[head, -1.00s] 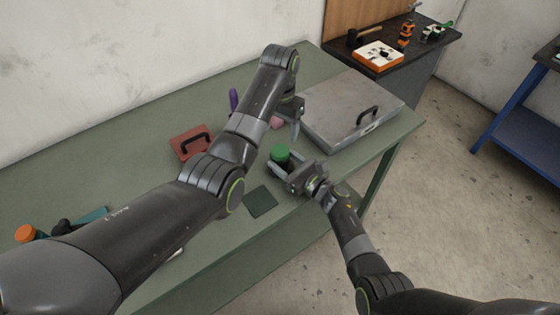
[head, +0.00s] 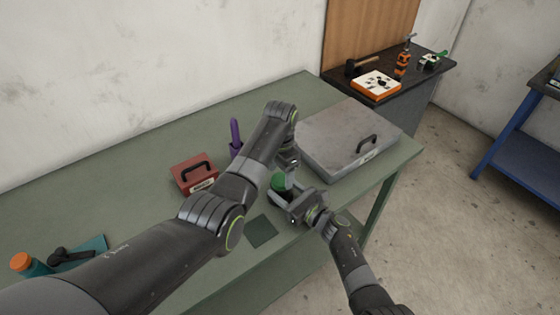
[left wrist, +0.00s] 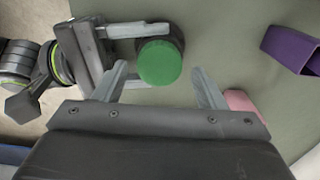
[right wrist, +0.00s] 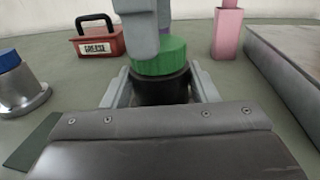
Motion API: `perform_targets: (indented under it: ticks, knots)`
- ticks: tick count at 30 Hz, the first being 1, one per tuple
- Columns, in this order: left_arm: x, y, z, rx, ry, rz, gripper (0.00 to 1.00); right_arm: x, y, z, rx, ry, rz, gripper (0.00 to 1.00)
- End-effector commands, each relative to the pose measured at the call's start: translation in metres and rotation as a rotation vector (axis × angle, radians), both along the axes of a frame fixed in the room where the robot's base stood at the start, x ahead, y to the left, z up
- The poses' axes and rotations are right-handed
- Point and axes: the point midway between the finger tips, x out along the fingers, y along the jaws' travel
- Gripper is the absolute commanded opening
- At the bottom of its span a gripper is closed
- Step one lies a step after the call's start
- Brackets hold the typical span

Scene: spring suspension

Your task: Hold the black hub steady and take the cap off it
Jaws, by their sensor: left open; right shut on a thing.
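The black hub (right wrist: 160,90) stands upright on the green table, with a ribbed green cap (right wrist: 160,58) on top of it. The cap also shows in the head view (head: 279,181) and from above in the left wrist view (left wrist: 160,63). My right gripper (right wrist: 160,80) is shut on the hub, one finger on each side, below the cap. My left gripper (left wrist: 160,70) is open close above the cap, its fingers pointing at it. In the right wrist view the left fingers hide part of the cap. I cannot tell whether they touch it.
A red grease box (head: 195,175) and a purple object (head: 235,137) stand behind the hub. A grey case (head: 345,140) lies to the right, and a pink block (right wrist: 228,32) is close by. A dark mat (head: 262,231) lies in front. A blue-topped metal piece (right wrist: 18,85) stands at left.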

Motion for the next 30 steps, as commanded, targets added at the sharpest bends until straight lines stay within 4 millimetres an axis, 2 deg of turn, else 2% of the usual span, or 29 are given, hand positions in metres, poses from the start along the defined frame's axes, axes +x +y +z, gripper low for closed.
perform_targets:
  ticks: [6, 16, 26, 30]
  knots:
    - [0.000, 0.000, -0.019, 0.000, 0.000, 0.001, 0.65, 0.000, 0.000, 0.000, 0.000, 0.000, 0.000, 0.00]
    - [0.000, 0.000, -0.022, 0.001, -0.001, 0.002, 0.63, 0.000, 0.000, 0.000, 0.000, 0.000, 0.000, 0.00]
    - [0.000, 0.000, -0.022, 0.000, -0.001, 0.002, 0.20, 0.000, 0.000, 0.000, 0.000, 0.000, 0.000, 0.00]
    - [0.000, 0.000, -0.021, 0.000, -0.002, 0.029, 0.19, 0.000, 0.000, 0.000, 0.000, 0.000, 0.000, 0.00]
